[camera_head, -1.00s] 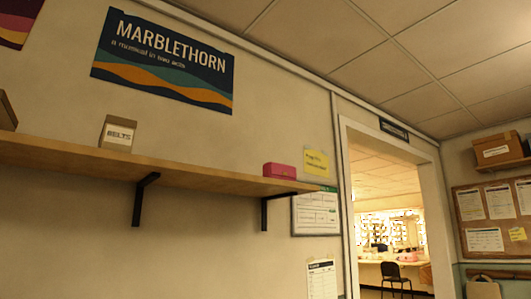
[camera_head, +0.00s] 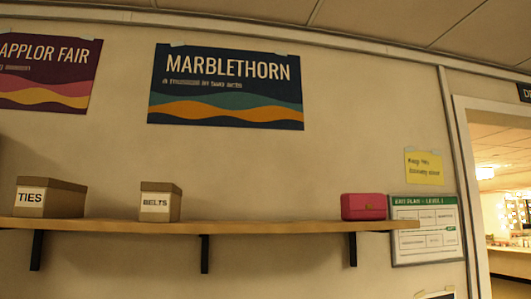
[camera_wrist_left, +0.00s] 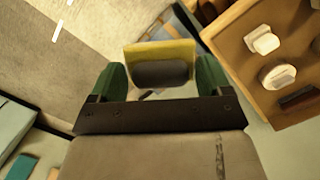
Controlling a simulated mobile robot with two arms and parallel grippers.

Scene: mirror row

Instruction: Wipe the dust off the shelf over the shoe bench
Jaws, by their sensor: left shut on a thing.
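The wooden shelf (camera_head: 290,227) runs along the wall on dark brackets in the head view. A TIES box (camera_head: 50,198), a BELTS box (camera_head: 160,203) and a small pink case (camera_head: 364,207) stand on it. Its top is seen nearly edge-on, so I cannot make out dust. In the left wrist view my left gripper (camera_wrist_left: 160,76), with green fingers, is shut on a yellow thing with a dark grey oval part (camera_wrist_left: 161,54), perhaps a wiping pad. It is not touching the shelf in any view. The shoe bench cannot be made out. My right gripper is not in view.
A Marblethorn poster (camera_head: 226,88) hangs above the shelf. A yellow note (camera_head: 424,168) and an exit plan (camera_head: 427,228) are by its right end, near a doorway. The wrist view shows a wooden tray (camera_wrist_left: 236,62) with small items at right.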

